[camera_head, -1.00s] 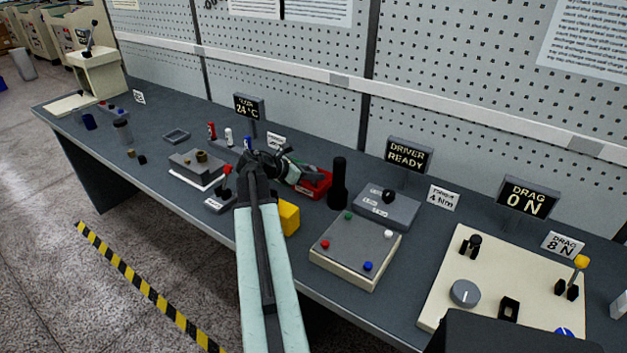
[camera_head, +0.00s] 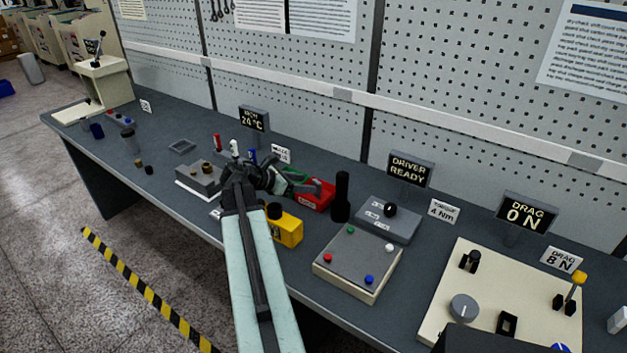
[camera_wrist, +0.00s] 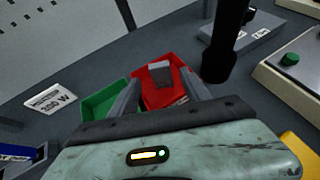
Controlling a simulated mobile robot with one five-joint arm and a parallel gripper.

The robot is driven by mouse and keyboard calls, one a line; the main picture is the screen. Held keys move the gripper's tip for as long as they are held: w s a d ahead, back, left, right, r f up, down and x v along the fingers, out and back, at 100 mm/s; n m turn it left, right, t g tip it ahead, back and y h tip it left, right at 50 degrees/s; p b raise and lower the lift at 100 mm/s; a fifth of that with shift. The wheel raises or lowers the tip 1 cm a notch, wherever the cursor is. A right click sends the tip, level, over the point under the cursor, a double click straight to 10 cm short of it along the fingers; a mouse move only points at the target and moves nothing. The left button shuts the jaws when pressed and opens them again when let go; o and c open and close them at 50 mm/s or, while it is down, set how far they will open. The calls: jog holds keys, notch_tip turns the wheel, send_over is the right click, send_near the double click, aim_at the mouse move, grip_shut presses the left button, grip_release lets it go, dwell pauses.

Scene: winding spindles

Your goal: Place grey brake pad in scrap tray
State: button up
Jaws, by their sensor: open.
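A red tray (camera_wrist: 178,72), which I take to be the scrap tray, lies ahead of my gripper in the wrist view. It also shows in the head view (camera_head: 318,201). A small grey block (camera_wrist: 160,73), likely the grey brake pad, appears inside the red tray, standing up. My gripper (camera_wrist: 161,80) is open, with one finger on each side of the block and a gap to both. The fingers reach over the tray's near part. Whether the block touches the tray floor is hard to tell.
A green tray (camera_wrist: 101,101) adjoins the red one on the left. A black cylinder (camera_head: 341,196) stands close on the right. A yellow box (camera_head: 287,230) is nearer the bench front. A grey panel with coloured buttons (camera_head: 355,258) lies to the right.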

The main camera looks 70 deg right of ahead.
jog(key=p+v, duration=0.1)
jog(key=v, duration=0.4)
jog(key=shift+w+a+r+p, duration=0.15)
jog(key=shift+w+a+p, duration=0.05)
jog(key=shift+p, duration=0.2)
jog(key=shift+w, duration=0.1)
